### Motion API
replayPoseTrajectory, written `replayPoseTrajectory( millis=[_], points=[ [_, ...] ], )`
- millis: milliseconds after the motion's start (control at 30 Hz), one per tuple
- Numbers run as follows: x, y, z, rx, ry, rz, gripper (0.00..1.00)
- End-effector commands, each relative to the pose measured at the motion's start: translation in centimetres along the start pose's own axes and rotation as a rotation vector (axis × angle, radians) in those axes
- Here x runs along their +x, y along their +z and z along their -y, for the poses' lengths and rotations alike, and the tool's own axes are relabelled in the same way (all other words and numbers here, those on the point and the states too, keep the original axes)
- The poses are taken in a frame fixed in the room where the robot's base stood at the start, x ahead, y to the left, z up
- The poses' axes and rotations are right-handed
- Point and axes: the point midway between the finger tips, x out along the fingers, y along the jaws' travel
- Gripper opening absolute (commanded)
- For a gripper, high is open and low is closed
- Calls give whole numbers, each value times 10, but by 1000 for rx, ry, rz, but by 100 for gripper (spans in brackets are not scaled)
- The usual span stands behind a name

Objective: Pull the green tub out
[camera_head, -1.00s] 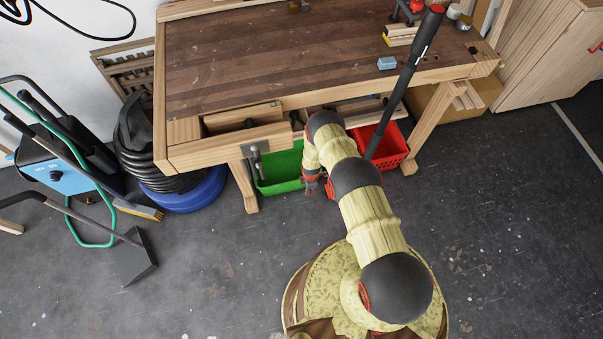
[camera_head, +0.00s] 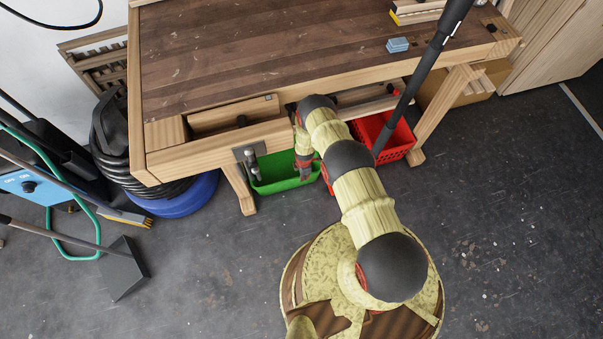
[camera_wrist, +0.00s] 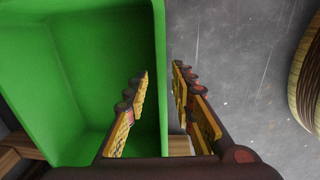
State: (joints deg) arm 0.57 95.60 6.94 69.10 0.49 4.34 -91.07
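The green tub (camera_head: 275,185) stands on the floor under the front of the workbench, partly hidden by the bench and my arm. In the wrist view the open green tub (camera_wrist: 85,70) fills the left half and looks empty where it shows. My gripper (camera_wrist: 161,74) is open. One finger shows over the tub's inside and the other over the grey floor, with the tub's rim between them in the picture. I see a gap on both sides of the rim. In the head view my gripper (camera_head: 304,172) is at the tub's right part.
A red basket (camera_head: 395,145) stands right of the tub under the workbench (camera_head: 260,60). A bench leg (camera_head: 239,188) is close at the tub's left. A blue drum (camera_head: 180,198) stands farther left. The floor (camera_head: 215,270) in front is clear.

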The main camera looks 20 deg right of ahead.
Motion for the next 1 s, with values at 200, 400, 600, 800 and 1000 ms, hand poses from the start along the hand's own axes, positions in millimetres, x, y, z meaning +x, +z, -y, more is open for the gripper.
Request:
replayPoseTrajectory(
  millis=[200, 400, 600, 800, 1000],
  points=[
    [2, 0, 0, 0, 1, 0, 25],
    [2, 0, 0, 0, 1, 0, 25],
    [19, 0, 0, 0, 1, 0, 25],
    [50, 0, 1, 0, 0, 0, 25],
    [72, 0, 0, 0, 0, 0, 25]
  ],
)
